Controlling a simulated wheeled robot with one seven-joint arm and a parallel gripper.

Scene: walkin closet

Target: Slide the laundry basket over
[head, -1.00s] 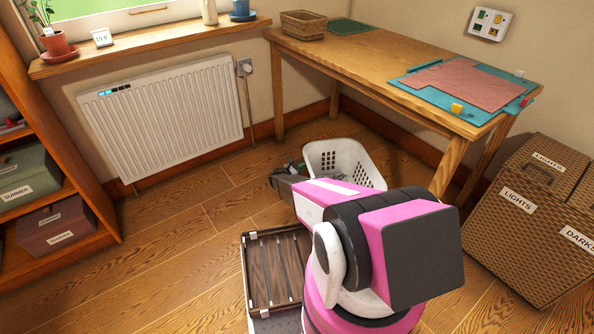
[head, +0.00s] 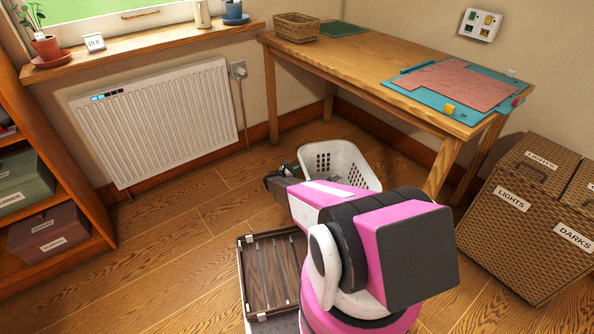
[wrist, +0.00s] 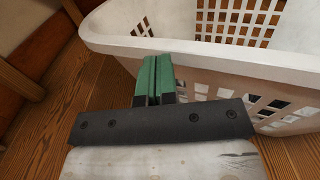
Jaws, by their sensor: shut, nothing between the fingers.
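The white plastic laundry basket (head: 345,160) with square holes stands on the wood floor by the table's near leg. My arm hides its lower left part in the head view. In the wrist view the basket (wrist: 215,60) fills the upper right, its rim running across. My gripper (wrist: 152,65) is shut and empty, its green fingers side by side at the basket's outer wall just below the rim. I cannot tell whether they touch the wall. In the head view my gripper (head: 285,170) is at the basket's left side.
A wooden table (head: 400,90) stands over and behind the basket. A woven hamper (head: 520,225) is at right. A radiator (head: 160,120) is on the wall. Floor left of the basket is clear.

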